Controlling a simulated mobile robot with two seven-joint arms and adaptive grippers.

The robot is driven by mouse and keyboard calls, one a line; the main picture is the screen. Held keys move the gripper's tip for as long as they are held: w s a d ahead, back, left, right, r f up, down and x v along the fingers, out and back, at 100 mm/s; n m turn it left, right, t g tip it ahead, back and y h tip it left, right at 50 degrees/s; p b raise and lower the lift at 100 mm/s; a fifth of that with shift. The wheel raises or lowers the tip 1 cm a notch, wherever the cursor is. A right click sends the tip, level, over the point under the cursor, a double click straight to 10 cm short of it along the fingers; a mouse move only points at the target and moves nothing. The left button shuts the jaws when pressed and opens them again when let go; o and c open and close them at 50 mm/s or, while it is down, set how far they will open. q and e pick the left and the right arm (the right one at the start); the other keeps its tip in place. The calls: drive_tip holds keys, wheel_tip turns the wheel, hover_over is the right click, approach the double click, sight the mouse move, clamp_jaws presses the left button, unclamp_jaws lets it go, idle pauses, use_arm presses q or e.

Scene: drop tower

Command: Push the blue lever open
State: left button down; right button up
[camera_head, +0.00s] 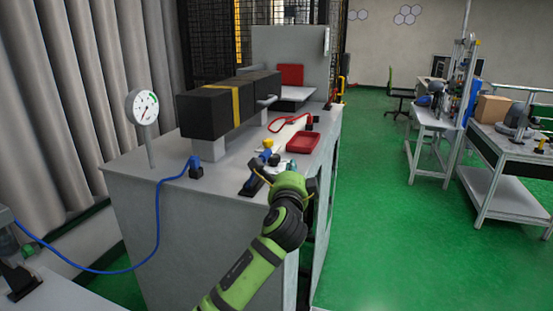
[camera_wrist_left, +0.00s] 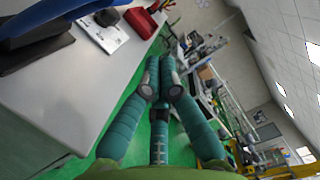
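In the head view, a small blue part with a yellow knob (camera_head: 268,143) stands on the grey bench top; I take the blue part (camera_head: 274,160) for the blue lever. My left gripper (camera_head: 286,167) is at the bench's right edge, close beside it, and my green arm hides much of it. In the left wrist view, a large blue bar on a black base (camera_wrist_left: 36,52) fills the upper left corner, apart from the fingers. The teal fingers (camera_wrist_left: 159,66) come together at their tips with nothing between them. Contact with the lever cannot be made out. My right gripper is not seen.
A red tray (camera_head: 303,142) and a red cable loop (camera_head: 277,122) lie behind the gripper. A black box with a yellow band (camera_head: 221,107), a gauge (camera_head: 142,106) and a blue hose (camera_head: 157,238) are to the left. Green floor (camera_head: 400,240) is clear to the right.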

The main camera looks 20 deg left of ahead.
use_arm(q)
drive_tip(key=a+p, duration=0.1)
drive_tip(key=a+r, duration=0.1)
drive_tip(key=a, duration=0.1)
drive_tip(key=shift+a+p, duration=0.2)
drive_tip(key=shift+p, duration=0.15)
drive_tip(key=shift+a, duration=0.3)
drive_tip(key=shift+w+d, duration=0.1)
drive_tip(key=shift+a+r+n+p, duration=0.2)
drive_tip(key=shift+a+n+p, duration=0.05)
drive_tip(key=shift+n+p, duration=0.15)
drive_tip(key=shift+a+r, duration=0.15)
